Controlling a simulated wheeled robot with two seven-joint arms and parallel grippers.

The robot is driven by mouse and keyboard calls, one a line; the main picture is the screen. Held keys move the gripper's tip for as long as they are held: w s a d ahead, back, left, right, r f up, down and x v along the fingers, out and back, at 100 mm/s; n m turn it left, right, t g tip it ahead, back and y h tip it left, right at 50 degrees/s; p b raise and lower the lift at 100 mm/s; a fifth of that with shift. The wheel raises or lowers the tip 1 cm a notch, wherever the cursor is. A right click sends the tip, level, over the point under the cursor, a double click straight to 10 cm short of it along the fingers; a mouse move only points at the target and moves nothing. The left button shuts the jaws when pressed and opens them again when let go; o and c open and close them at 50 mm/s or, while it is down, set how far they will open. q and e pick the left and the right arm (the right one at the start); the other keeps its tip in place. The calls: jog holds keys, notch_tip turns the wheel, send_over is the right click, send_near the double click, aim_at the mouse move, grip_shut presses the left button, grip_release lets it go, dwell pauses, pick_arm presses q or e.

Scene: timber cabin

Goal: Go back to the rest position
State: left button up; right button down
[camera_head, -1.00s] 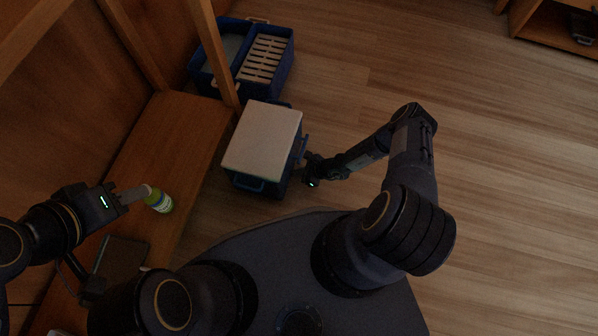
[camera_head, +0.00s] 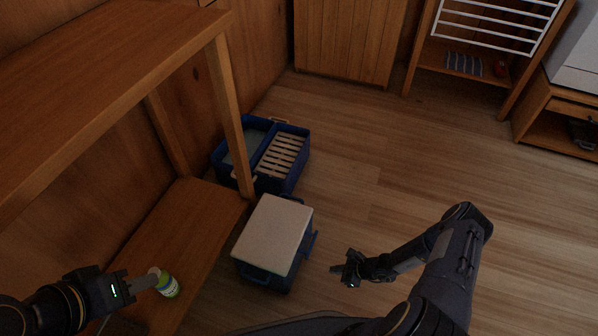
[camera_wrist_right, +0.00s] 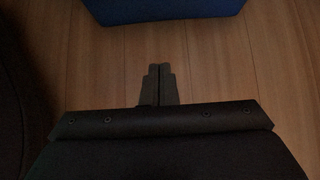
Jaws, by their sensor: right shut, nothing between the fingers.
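My left gripper (camera_head: 145,283) is at the lower left, over the lower wooden shelf. Its fingers reach the top of a small green-and-white bottle (camera_head: 168,287); I cannot tell whether they are closed on it. My right gripper (camera_head: 340,269) hangs over the floor, to the right of a blue crate with a pale lid (camera_head: 273,235) and apart from it. In the right wrist view its two fingers (camera_wrist_right: 160,72) are together with nothing between them. The bottle's contact with the shelf is hard to judge.
The wooden shelf unit (camera_head: 185,235) stands on the left. Behind the lidded crate is an open blue crate (camera_head: 290,182) with a slatted rack. A wooden cabinet (camera_head: 345,40) and a stand with a white rack (camera_head: 490,30) are at the back. The floor at right is free.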

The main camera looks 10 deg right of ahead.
jog(key=w+d+r+n, duration=0.2)
jog(key=w+r+n, duration=0.15)
jog(key=r, duration=0.55)
jog(key=w+d+r+n, duration=0.3)
jog(key=w+r, duration=0.1)
jog(key=r, duration=0.5)
notch_tip(320, 180, up, 17)
jog(key=a+n, duration=0.2)
jog(key=n, duration=0.3)
jog(key=s+a+r+n+h, duration=0.1)
jog(key=s+a+r+n, duration=0.2)
jog(key=r, duration=0.5)
jog(key=s+a+r+n, duration=0.1)
jog(key=s+r+n, duration=0.2)
jog(key=s+r, duration=0.35)
jog(key=s+a+r+n+h, duration=0.1)
jog(key=s+r+n+h, duration=0.35)
jog(key=s, duration=0.95)
notch_tip(320, 180, up, 34)
jog(key=n+y+p, duration=0.1)
jog(key=y+p, duration=0.1)
jog(key=p, duration=3)
jog(key=shift+w+a+r+t+p, duration=0.2)
jog(key=shift+w+r+t+p, duration=0.05)
jog(key=shift+t+p, duration=0.1)
